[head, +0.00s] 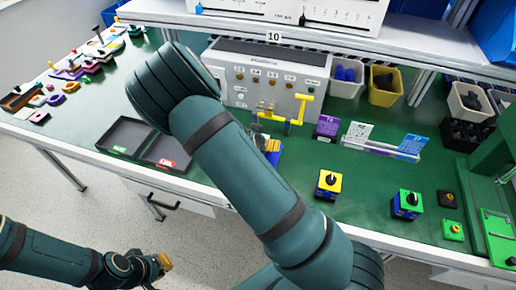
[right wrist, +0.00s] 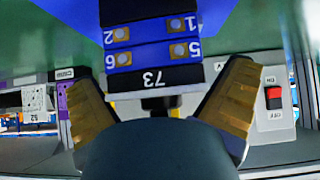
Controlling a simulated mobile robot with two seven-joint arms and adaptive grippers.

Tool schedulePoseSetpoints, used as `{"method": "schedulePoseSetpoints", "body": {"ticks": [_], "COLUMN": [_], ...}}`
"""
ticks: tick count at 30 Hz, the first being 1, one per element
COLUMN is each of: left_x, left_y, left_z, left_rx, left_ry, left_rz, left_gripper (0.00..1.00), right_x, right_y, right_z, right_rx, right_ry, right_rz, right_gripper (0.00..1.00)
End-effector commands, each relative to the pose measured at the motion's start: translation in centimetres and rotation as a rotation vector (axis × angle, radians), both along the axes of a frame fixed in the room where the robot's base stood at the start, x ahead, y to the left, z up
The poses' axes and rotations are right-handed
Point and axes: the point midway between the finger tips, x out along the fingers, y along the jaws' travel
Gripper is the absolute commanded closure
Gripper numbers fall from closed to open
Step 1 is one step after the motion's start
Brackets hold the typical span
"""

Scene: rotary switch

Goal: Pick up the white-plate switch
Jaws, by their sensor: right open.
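My right gripper (head: 268,145) is at the middle of the green table, partly hidden behind my own arm. Its two yellow-padded fingers stand apart in the right wrist view (right wrist: 162,108). A blue switch body (right wrist: 150,57) with numbered terminals and a black strip marked 73 is just ahead of the fingers. A blue part (head: 273,158) shows beside the right gripper in the head view.
A yellow-plate switch (head: 328,183) and a green-plate switch (head: 407,204) stand to the right. A grey test box (head: 258,85) with a yellow handle (head: 301,108) is behind the right gripper. Black trays (head: 126,134) lie left. Bins (head: 384,87) stand at the back.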

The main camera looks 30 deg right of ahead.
Motion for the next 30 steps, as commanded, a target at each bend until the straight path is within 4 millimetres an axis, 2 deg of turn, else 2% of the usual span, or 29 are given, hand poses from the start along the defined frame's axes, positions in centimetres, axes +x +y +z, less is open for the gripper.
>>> {"method": "schedulePoseSetpoints", "body": {"ticks": [7, 11, 12, 13, 14, 25, 30], "left_x": [0.0, 0.0, 0.0, 0.0, 0.0, 0.0, 0.2], "left_y": [0.0, 0.0, 0.0, 0.0, 0.0, 0.0, 0.0], "left_z": [0.0, 0.0, 0.0, 0.0, 0.0, 0.1, 0.8], "left_rx": [0.0, 0.0, 0.0, 0.0, 0.0, 0.0, 0.0], "left_ry": [0.001, 0.001, 0.001, 0.001, 0.001, 0.0, -0.003], "left_rz": [0.0, 0.0, 0.0, 0.0, 0.0, 0.0, 0.002], "left_gripper": [1.0, 1.0, 1.0, 1.0, 1.0, 1.0, 1.0], "right_x": [0.1, 0.1, 0.1, 0.1, 0.1, 0.1, 0.2], "right_y": [-0.1, -0.1, -0.1, -0.1, -0.1, -0.1, 0.0], "right_z": [-0.1, -0.1, -0.1, -0.1, -0.1, 0.2, 2.3], "right_rx": [0.0, 0.001, 0.0, 0.0, 0.0, -0.001, 0.001], "right_ry": [0.0, 0.001, 0.001, 0.001, 0.001, -0.002, -0.004], "right_rz": [0.0, 0.0, 0.001, 0.001, 0.001, 0.001, 0.001], "right_gripper": [0.0, 0.46, 0.6, 0.7, 0.74, 0.74, 0.74]}}
